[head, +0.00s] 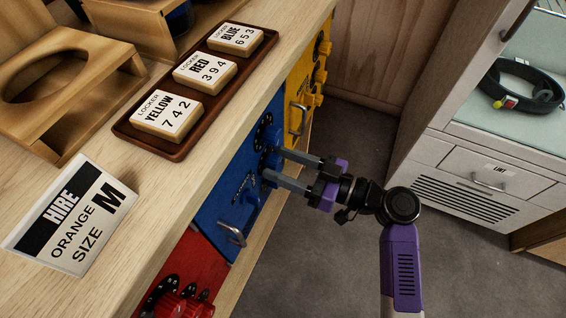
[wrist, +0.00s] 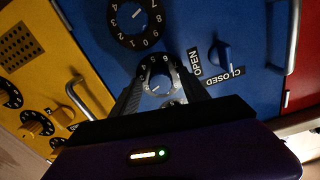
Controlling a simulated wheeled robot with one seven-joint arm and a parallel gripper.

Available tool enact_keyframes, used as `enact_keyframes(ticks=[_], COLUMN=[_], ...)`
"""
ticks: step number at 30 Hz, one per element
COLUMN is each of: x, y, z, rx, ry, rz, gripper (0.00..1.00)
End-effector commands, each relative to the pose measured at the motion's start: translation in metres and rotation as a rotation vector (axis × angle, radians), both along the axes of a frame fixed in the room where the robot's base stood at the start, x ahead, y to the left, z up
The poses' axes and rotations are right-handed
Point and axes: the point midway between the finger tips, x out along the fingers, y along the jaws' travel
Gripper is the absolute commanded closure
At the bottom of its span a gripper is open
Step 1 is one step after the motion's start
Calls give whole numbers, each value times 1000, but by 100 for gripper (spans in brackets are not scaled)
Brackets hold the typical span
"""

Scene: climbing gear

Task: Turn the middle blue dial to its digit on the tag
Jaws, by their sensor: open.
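The blue locker door (head: 216,196) is on the counter's front, between a yellow and a red one. The BLUE tag (head: 236,38) reads 6 5 3. My gripper (head: 273,163) is open at the blue door. In the wrist view, its fingertips (wrist: 158,74) reach to either side of a black numbered blue-door dial (wrist: 154,61), the middle of three. I cannot tell whether they touch its knob. Digits around 4 to 6 show at its far edge; its pointer reading is unclear. Another blue-door dial (wrist: 135,22) is fully visible, and a third (wrist: 175,103) is mostly hidden by the gripper.
The blue OPEN/CLOSED latch (wrist: 222,58) and a door handle (wrist: 282,34) are right of the dials in the wrist view. The yellow door (head: 301,92) has its own handle and dials. A tag tray (head: 127,128) is on the counter. Grey floor (head: 330,260) lies clear.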

Motion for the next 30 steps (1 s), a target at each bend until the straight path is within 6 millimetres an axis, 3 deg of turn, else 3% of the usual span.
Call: enact_keyframes(ticks=[7, 15, 30], x=[0, 0, 0], y=[1, 0, 0], z=[0, 0, 1], rx=[0, 0, 40], ry=[1, 1, 113], rz=[0, 0, -1], gripper=[49, 100, 100])
